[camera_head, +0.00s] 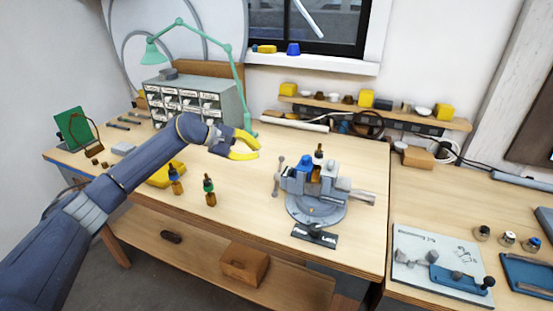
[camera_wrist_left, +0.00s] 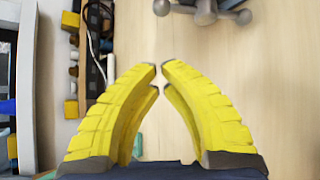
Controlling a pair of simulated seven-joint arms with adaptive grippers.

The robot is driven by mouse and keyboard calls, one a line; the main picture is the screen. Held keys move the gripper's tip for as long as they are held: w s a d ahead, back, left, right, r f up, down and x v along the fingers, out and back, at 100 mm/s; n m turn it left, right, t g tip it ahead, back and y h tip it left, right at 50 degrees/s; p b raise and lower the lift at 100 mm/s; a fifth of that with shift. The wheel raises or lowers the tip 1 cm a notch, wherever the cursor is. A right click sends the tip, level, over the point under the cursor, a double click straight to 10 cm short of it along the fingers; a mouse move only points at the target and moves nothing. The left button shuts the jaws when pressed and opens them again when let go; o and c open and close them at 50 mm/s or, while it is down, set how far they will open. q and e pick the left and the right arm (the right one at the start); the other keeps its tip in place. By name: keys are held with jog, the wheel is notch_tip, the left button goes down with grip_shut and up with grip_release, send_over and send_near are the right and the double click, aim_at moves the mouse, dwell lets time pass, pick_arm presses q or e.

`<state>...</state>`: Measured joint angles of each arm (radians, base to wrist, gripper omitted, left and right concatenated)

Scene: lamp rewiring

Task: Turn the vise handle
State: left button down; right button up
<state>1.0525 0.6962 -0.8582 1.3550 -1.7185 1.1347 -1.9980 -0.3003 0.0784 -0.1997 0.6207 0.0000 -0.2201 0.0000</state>
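The grey vise (camera_head: 315,208) stands on its round base on the bench, right of my left gripper. Its handle (camera_head: 278,176), a short bar with knobbed ends, is on the vise's left side. Part of the handle also shows at the top edge of the left wrist view (camera_wrist_left: 206,10). My left gripper (camera_head: 259,149) has yellow fingers and is above the bench, up and left of the handle, apart from it. In the left wrist view its fingertips (camera_wrist_left: 158,68) are close together with a narrow empty gap. My right gripper is not in view.
A blue-topped part and an amber bottle (camera_head: 319,152) are at the vise. Two small dropper bottles (camera_head: 209,190) stand left of it. A black plate (camera_head: 314,235) lies in front. A drawer cabinet (camera_head: 195,100) and green lamp (camera_head: 150,53) stand behind. Bench around the handle is clear.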

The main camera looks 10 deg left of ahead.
aim_at(278, 177)
pick_arm(q)
jog(key=shift+m, duration=0.4)
jog(key=x, duration=0.9)
jog(key=shift+s+d+f, duration=0.15)
jog(key=shift+d, duration=0.2)
jog(key=shift+s+r, duration=1.05)
jog(key=shift+s, duration=0.2)
jog(key=shift+d, duration=0.2)
